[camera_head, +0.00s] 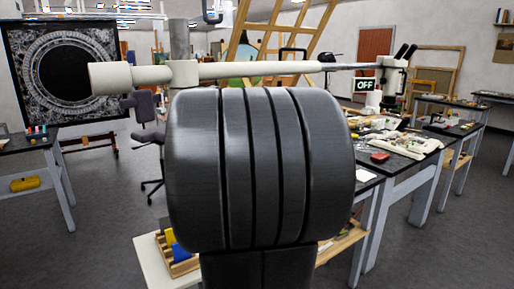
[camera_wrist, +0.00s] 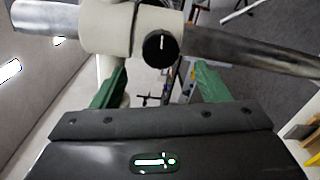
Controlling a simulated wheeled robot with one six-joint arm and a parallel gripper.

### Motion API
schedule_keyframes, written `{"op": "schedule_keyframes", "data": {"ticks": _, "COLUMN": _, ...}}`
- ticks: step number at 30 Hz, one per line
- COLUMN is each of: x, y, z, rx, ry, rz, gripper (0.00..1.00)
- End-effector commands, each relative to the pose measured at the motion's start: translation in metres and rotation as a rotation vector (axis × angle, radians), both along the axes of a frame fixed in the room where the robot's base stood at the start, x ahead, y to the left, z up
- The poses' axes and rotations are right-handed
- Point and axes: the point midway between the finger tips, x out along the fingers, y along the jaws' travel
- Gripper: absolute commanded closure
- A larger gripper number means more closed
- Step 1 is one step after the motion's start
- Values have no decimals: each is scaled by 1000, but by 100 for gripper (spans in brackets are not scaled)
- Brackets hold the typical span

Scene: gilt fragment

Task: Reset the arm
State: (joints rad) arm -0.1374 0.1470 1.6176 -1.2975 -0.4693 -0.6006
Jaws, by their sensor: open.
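In the wrist view my gripper (camera_wrist: 162,80) shows two green fingers spread well apart in front of a dark palm. It is open, and I see nothing held between the fingers. A cream boom joint with a black knob (camera_wrist: 159,47) and a metal pole (camera_wrist: 255,45) lies close beyond the fingertips. I cannot tell whether they touch it. In the head view a large dark ribbed part of my own arm fills the middle, and the gripper cannot be seen there.
The cream microscope boom (camera_head: 250,70) crosses the head view just above my arm. A cluttered workbench (camera_head: 372,183) stands on the right. A black framed round artwork (camera_head: 65,70) and a table (camera_head: 50,150) are on the left. Grey floor (camera_head: 105,220) is clear at lower left.

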Motion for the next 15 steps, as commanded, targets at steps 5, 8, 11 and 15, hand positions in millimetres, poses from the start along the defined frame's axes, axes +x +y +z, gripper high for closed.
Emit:
{"op": "schedule_keyframes", "data": {"ticks": 5, "x": 28, "y": 19, "z": -2, "rx": 0, "ry": 2, "rz": 2, "gripper": 32}}
{"op": "schedule_keyframes", "data": {"ticks": 8, "x": 43, "y": 30, "z": -3, "rx": -1, "ry": 2, "rz": 3, "gripper": 32}}
{"op": "schedule_keyframes", "data": {"ticks": 11, "x": 58, "y": 39, "z": -4, "rx": -1, "ry": 1, "rz": 1, "gripper": 32}}
{"op": "schedule_keyframes", "data": {"ticks": 15, "x": 55, "y": 37, "z": 1, "rx": 141, "ry": 96, "rz": 0, "gripper": 32}}
